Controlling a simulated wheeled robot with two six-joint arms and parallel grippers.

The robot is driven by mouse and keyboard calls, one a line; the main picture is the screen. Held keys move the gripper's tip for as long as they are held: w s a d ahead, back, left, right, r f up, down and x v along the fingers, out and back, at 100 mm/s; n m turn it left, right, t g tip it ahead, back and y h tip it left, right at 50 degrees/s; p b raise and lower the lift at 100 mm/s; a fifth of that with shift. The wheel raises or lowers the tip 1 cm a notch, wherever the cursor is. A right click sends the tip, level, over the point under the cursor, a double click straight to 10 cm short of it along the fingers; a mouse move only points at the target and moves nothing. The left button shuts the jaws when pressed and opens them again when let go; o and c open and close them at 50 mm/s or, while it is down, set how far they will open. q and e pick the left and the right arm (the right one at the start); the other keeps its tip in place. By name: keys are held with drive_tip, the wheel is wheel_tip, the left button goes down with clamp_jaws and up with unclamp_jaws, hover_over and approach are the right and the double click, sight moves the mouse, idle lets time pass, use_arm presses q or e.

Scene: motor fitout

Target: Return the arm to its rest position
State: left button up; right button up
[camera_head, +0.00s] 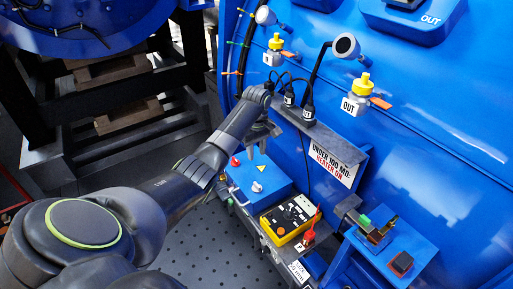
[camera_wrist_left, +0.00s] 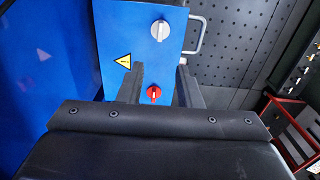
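My left arm (camera_head: 180,180) reaches in from the lower left of the head view. Its gripper (camera_head: 262,142) is above the far end of a blue box (camera_head: 262,182), with its fingers pointing down. In the left wrist view the two fingers (camera_wrist_left: 160,78) stand apart with nothing held between them. Beyond them is the blue box (camera_wrist_left: 145,35) with a grey knob (camera_wrist_left: 160,30), a red knob (camera_wrist_left: 153,92) and a yellow warning label (camera_wrist_left: 124,61). The red knob shows between the fingers; whether they touch it cannot be told. My right gripper is not in view.
A yellow-black meter (camera_head: 289,218) stands beside the blue box on a grey shelf. A large blue housing (camera_head: 440,130) with black cables, lamps and yellow-capped fittings rises behind and right. A dark stand (camera_head: 100,110) is at left. Perforated floor (camera_head: 205,245) is open below.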

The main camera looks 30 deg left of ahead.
use_arm(q)
drive_tip(key=shift+r, duration=0.95)
